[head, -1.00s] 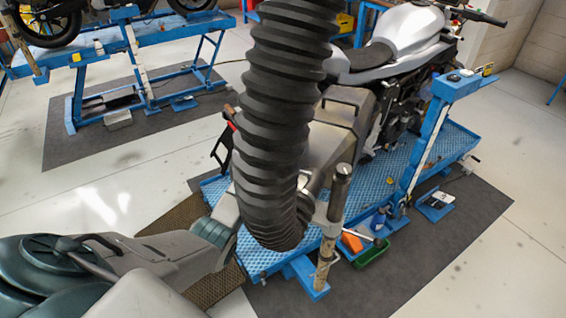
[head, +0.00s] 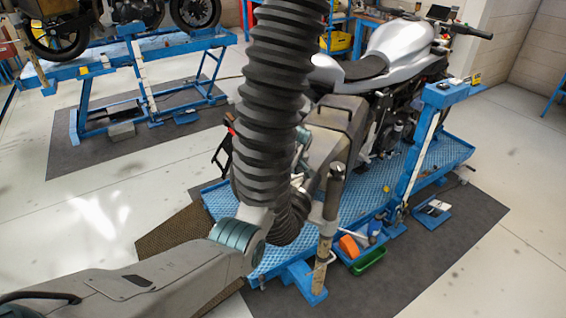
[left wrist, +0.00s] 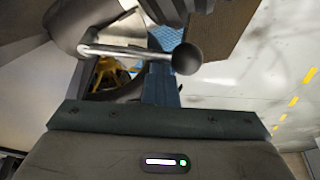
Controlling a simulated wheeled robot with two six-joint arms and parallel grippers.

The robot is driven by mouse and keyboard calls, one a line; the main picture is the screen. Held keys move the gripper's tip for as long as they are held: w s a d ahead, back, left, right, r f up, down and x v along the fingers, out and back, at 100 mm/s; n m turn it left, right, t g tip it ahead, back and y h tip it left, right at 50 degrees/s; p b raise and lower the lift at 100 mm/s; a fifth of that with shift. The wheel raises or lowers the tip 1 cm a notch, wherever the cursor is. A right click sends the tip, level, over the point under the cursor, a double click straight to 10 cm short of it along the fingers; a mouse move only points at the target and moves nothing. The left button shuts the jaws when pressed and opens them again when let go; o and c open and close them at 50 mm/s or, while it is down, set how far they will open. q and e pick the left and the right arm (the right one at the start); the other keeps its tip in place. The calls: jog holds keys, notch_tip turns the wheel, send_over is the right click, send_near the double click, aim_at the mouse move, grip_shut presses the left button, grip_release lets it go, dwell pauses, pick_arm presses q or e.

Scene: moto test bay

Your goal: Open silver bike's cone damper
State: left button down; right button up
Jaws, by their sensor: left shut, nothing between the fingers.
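The silver bike (head: 400,52) stands on a blue lift at the right in the head view. A thick black corrugated hose (head: 268,110) hangs in front of its rear and hides much of that area. In the left wrist view a metal lever rod (left wrist: 120,50) with a dark ball knob (left wrist: 186,58) crosses above my left gripper (left wrist: 162,72). I take this for the damper lever. The gripper is shut and empty, its tip close to the rod and knob; contact cannot be told. My right gripper is not in view.
The blue lift platform (head: 378,183) has an upright post (head: 326,240) near the hose end. A green tray (head: 369,262) and an orange item (head: 349,246) lie at its near edge. Another blue lift (head: 150,65) stands back left. Open floor lies at left.

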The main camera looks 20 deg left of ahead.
pick_arm(q)
jog(key=shift+s+d+r+n, duration=0.1)
jog(key=shift+s+d+n, duration=0.4)
jog(key=shift+n, duration=0.4)
jog(key=shift+s+d+n+g+y, duration=0.3)
jog(key=shift+d+n+g, duration=0.45)
jog(key=shift+n, duration=0.45)
jog(key=shift+s+d, duration=0.3)
jog(key=shift+d, duration=0.4)
jog(key=shift+d+p, duration=0.15)
jog(key=shift+p, duration=0.15)
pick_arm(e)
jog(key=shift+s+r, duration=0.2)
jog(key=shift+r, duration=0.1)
pick_arm(q)
jog(key=shift+d, duration=0.1)
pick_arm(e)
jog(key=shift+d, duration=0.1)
